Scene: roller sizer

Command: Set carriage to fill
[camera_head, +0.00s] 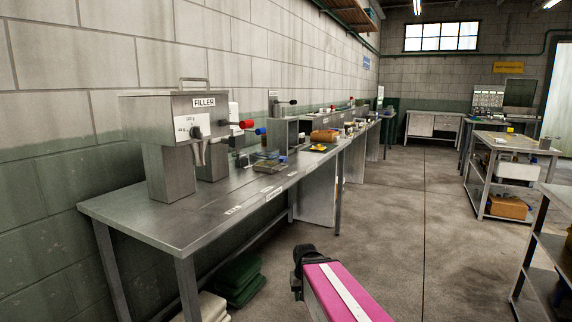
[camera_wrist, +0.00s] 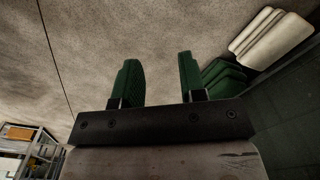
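The grey metal filler (camera_head: 175,115), labelled FILLER, stands at the near end of a long steel bench (camera_head: 135,218). It has a dial and a spout on its front. A low greyish block (camera_head: 270,166) sits on the bench to the right of the filler; it may be the carriage, but I cannot tell for sure. Small white labels (camera_head: 276,193) lie near the bench's front edge, too small to read. My gripper (camera_wrist: 157,75) shows two green fingers standing apart with only floor between them. It is empty and away from the bench top.
Red and blue knobs (camera_head: 247,124) stick out behind the filler. Folded green cloths (camera_head: 238,279) and pale ones (camera_head: 205,308) lie on the floor under the bench. Shelving carts (camera_head: 508,142) stand at the right. The concrete aisle (camera_head: 400,215) between is clear.

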